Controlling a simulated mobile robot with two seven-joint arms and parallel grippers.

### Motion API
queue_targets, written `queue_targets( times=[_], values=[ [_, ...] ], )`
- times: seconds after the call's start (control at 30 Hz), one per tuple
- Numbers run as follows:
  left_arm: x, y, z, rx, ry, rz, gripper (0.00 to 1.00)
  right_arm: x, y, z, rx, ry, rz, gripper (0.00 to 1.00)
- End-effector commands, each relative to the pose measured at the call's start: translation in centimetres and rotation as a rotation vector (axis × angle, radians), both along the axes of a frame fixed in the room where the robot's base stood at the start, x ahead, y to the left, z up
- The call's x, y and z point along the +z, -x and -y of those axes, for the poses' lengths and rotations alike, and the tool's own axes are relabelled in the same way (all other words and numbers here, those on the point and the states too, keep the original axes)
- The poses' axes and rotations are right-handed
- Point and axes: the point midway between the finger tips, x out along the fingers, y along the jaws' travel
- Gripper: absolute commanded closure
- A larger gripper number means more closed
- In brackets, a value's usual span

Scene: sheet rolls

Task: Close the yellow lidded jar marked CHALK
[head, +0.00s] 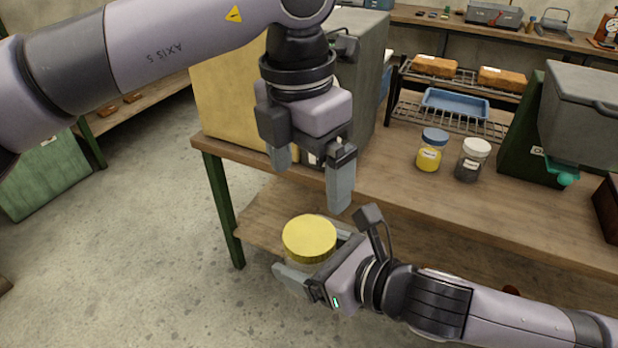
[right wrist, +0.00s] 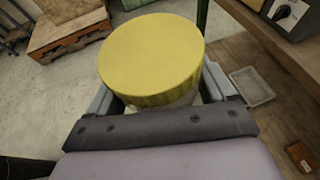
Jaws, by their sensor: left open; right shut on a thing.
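The jar with a yellow lid (head: 309,239) is held in the air in front of the workbench. Its round lid sits on top of a clear body, mostly hidden below it; the lid also shows in the right wrist view (right wrist: 152,55). No CHALK marking is readable. My right gripper (head: 312,262) is shut on the jar's body below the lid, one finger on each side. My left gripper (head: 310,185) is open and empty, pointing down above the lid with a gap between. I cannot tell whether the lid is fully tight.
A large grey and tan box stands behind my left gripper. A grey-green machine (head: 580,115) stands at right. Open floor lies at left.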

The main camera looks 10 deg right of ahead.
Motion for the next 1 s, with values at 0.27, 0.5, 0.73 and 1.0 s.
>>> queue_targets(
  times=[0.27, 0.5, 0.73, 1.0],
  values=[
    [-0.1, 0.3, 0.0, 0.449, -0.012, -0.033, 0.03, 0.1, 0.0, 0.0, 0.001, -0.002, 0.003, 1.0],
    [-0.6, 0.8, 0.0, 0.824, -0.035, -0.053, 0.03, 0.1, 0.0, 0.0, 0.001, -0.002, 0.003, 1.0],
    [-0.9, 1.0, 0.0, 1.077, -0.048, -0.06, 0.03, 0.1, 0.0, 0.0, 0.001, -0.002, 0.003, 1.0],
    [-1.0, 1.1, 0.0, 1.162, -0.052, -0.06, 0.03, 0.1, 0.0, 0.0, 0.001, -0.002, 0.003, 1.0]
  ],
)
